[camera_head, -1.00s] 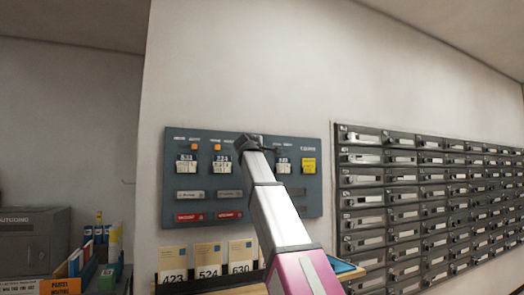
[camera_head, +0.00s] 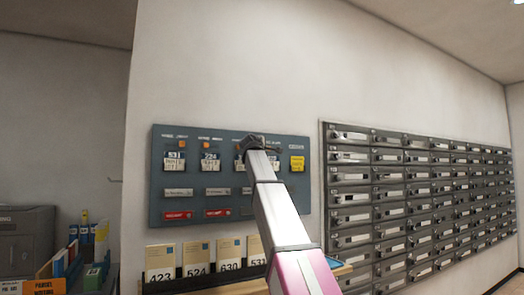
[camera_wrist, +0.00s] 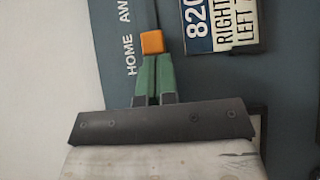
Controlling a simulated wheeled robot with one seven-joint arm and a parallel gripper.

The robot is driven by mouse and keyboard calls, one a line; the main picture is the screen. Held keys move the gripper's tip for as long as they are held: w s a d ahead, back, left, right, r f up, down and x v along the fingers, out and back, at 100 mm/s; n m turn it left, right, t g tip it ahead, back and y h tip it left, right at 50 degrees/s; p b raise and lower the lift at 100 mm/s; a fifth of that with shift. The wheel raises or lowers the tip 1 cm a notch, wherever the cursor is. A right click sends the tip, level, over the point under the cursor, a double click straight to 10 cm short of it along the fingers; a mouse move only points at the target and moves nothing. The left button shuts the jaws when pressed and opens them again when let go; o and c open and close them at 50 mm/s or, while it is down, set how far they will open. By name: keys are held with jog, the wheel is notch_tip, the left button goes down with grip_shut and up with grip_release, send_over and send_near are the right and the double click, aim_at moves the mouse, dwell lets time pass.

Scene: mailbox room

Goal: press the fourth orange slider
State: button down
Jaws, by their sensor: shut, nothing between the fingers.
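A blue-grey wall panel (camera_head: 230,180) carries small orange sliders and number cards. Two sliders show in the head view, the leftmost (camera_head: 181,143) and the one right of it (camera_head: 206,145); my arm and gripper hide others. My gripper (camera_head: 254,140) is at the panel's upper right half. In the wrist view my green fingers (camera_wrist: 153,72) are shut and empty, their tips right at an orange slider (camera_wrist: 152,42). I cannot tell whether they touch it. Beside this slider are the words HOME and AW, and a card with 820 (camera_wrist: 197,28).
A yellow note (camera_head: 297,163) is at the panel's right. Grey buttons and red labels (camera_head: 178,215) line its lower part. Numbered envelopes (camera_head: 195,260) stand on a ledge below. Dark mailboxes (camera_head: 420,190) fill the wall at right.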

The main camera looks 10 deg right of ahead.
jog(key=shift+w+d, duration=0.3)
jog(key=shift+d, duration=0.6)
jog(key=shift+w+d, duration=0.3)
jog(key=shift+d, duration=0.65)
jog(key=shift+w+d, duration=0.3)
jog(key=shift+d, duration=0.6)
jog(key=shift+a, duration=0.1)
